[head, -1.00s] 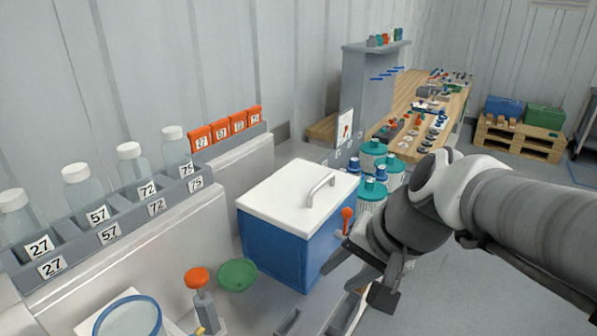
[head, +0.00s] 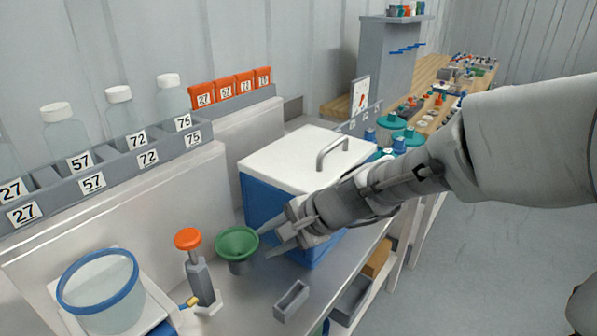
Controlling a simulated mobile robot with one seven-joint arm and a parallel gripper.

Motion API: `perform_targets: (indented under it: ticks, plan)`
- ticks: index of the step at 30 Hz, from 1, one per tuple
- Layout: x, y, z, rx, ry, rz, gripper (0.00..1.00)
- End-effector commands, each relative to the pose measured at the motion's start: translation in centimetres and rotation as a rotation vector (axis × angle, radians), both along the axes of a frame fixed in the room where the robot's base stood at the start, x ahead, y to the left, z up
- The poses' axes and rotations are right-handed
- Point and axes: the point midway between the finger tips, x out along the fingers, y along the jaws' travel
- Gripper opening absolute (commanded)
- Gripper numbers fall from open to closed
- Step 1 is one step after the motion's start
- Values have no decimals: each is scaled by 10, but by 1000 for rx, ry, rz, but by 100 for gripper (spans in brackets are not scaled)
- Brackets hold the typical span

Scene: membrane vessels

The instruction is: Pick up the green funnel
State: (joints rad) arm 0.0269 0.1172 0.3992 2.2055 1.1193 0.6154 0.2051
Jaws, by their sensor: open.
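The green funnel (head: 237,243) stands upright on the grey bench top, wide mouth up, between the orange-knobbed post and the blue cooler. My gripper (head: 268,240) comes in from the right with its fingers pointing left at the funnel. Its jaws are open, and the fingertips are close to the funnel's right side. I cannot tell whether they touch it. The funnel's lower end is only partly visible.
The blue cooler with a white lid (head: 305,160) stands behind my gripper. The orange-knobbed post (head: 197,268) is just left of the funnel. A blue-rimmed vessel (head: 101,291) is at the front left. A small grey holder (head: 291,300) lies nearer the bench's front edge.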

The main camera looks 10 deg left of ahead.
Motion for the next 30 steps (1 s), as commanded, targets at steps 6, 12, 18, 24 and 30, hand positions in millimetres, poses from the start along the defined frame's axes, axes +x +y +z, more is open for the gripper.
perform_targets:
  ticks: [6, 12, 18, 24, 30]
  plan:
    - [5, 21, -24, 0, 2, 2, 41]
    - [7, 31, -33, -1, 0, 4, 41]
    - [10, 52, -56, 0, 2, 3, 41]
    - [13, 60, -63, 0, -1, 1, 41]
    - [13, 60, -62, 0, -1, 1, 40]
